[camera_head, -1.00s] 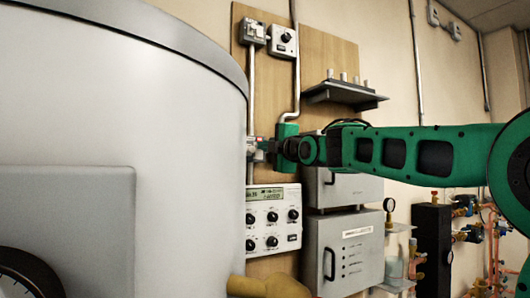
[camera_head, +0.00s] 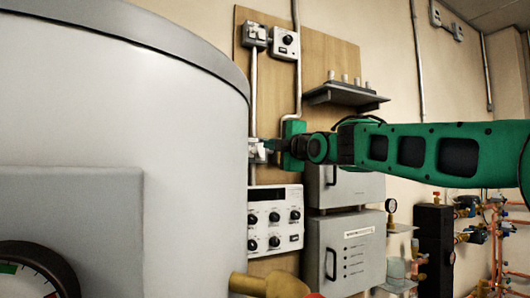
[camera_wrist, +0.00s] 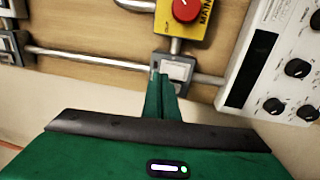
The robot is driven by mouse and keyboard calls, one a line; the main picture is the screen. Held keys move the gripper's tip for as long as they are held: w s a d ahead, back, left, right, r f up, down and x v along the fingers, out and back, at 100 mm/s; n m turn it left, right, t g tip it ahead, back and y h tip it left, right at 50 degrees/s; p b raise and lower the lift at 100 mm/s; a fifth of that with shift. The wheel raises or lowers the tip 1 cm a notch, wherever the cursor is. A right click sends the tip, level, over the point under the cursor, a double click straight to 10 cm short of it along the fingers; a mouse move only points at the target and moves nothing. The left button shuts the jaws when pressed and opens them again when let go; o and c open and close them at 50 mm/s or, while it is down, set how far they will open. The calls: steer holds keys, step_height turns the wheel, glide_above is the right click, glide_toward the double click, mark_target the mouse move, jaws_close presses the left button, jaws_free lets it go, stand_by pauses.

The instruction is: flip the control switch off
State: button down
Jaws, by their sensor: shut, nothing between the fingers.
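The control switch is a small grey box (camera_wrist: 177,67) on the conduit, in the upper middle of the wrist view. In the head view the box (camera_head: 257,151) is at the tank's right edge, partly hidden. My gripper (camera_wrist: 160,76) is shut and empty, its fingertips at the box's lower left edge; I cannot tell whether they touch. It also shows in the head view (camera_head: 270,147), pointing left at the box. The white control panel (camera_head: 274,191) with several black knobs is just below, its display dark. The switch lever's position is too small to tell.
A large grey tank (camera_head: 150,130) fills the left of the head view, close to my gripper. A yellow box with a red button (camera_wrist: 185,10) is beside the switch. Grey cabinets (camera_head: 345,250) and a shelf (camera_head: 345,95) are near my arm.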

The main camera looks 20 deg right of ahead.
steer(key=s+d+r, duration=0.1)
steer(key=s+d, duration=0.1)
steer(key=s, duration=0.8)
steer(key=shift+d+r, duration=0.15)
steer(key=shift+d, duration=0.05)
steer(key=s+d+f+m+g+h, duration=0.2)
steer(key=s+d+f+m+g, duration=0.15)
steer(key=f, duration=0.65)
steer(key=s+d+f+m+g+h, duration=0.15)
steer(key=d+f+m, duration=0.35)
steer(key=f, duration=0.6)
steer(key=s+d+f+m+g+h, duration=0.2)
steer(key=s+d+f+m+g, duration=0.25)
steer(key=f, duration=0.55)
steer(key=s+f+m+g+y, duration=0.1)
steer(key=s+f+m+g, duration=0.4)
steer(key=s+f, duration=0.6)
steer(key=s+d+f+m+g+y, duration=0.1)
steer(key=s+f+m+g, duration=0.3)
steer(key=s+f+m, duration=0.4)
steer(key=s+f, duration=0.4)
steer(key=s, duration=0.5)
steer(key=shift+m+g, duration=0.3)
steer(key=shift+g, duration=0.05)
steer(key=shift+d, duration=0.1)
